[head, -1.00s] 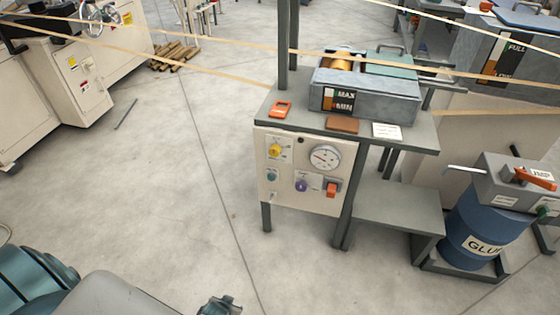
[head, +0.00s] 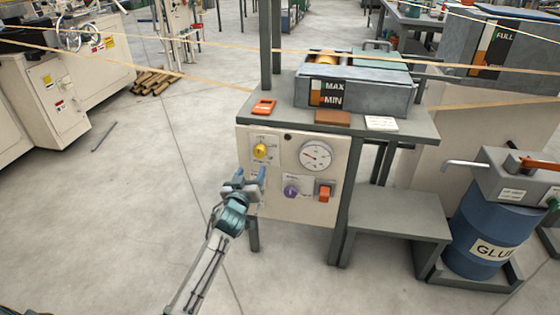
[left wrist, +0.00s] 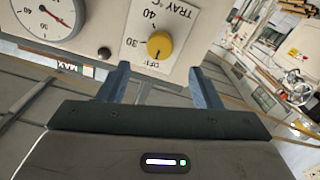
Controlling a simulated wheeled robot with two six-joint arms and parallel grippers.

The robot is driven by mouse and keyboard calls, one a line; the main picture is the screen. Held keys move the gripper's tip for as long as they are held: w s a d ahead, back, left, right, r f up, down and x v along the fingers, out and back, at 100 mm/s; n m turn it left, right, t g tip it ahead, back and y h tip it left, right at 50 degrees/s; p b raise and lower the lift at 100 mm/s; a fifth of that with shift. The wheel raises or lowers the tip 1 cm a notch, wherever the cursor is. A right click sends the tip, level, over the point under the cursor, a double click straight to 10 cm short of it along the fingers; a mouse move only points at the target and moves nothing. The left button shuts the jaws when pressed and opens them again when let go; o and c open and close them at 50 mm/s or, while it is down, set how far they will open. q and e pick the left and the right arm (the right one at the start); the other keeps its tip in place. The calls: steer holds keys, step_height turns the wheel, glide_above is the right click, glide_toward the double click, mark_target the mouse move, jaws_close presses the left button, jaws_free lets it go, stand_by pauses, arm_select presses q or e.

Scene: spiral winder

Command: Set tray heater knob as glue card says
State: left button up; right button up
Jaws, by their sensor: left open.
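The tray heater knob (head: 260,151) is yellow, at the upper left of the cream control panel (head: 310,211). In the left wrist view the knob (left wrist: 159,45) sits on a white plate marked TRAY °C, 30, 40 and OFF, seen turned over. I cannot surely read its setting. My left gripper (head: 250,175) is in front of the panel, just below the knob in the head view. Its open fingers (left wrist: 159,80) are empty, and the knob shows beyond the gap between them. A white card (head: 381,123) lies on the shelf above; its writing is too small to read. My right gripper is not in view.
A dial gauge (head: 316,155), a purple knob (head: 291,192) and an orange switch (head: 324,191) share the panel. The shelf edge (head: 340,131) overhangs above it. A blue glue drum (head: 480,230) stands at right.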

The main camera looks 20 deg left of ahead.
mark_target(259, 155)
arm_select(q)
steer(key=w, duration=0.3)
steer(key=w+a, duration=0.1)
steer(key=w, duration=0.5)
steer(key=shift+w+a, duration=0.2)
steer(key=shift+w, duration=0.05)
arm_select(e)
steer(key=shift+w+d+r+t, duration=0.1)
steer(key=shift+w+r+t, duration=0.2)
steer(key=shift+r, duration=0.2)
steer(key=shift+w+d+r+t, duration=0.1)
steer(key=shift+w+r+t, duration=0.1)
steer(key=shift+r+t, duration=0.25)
arm_select(q)
steer(key=c, duration=1)
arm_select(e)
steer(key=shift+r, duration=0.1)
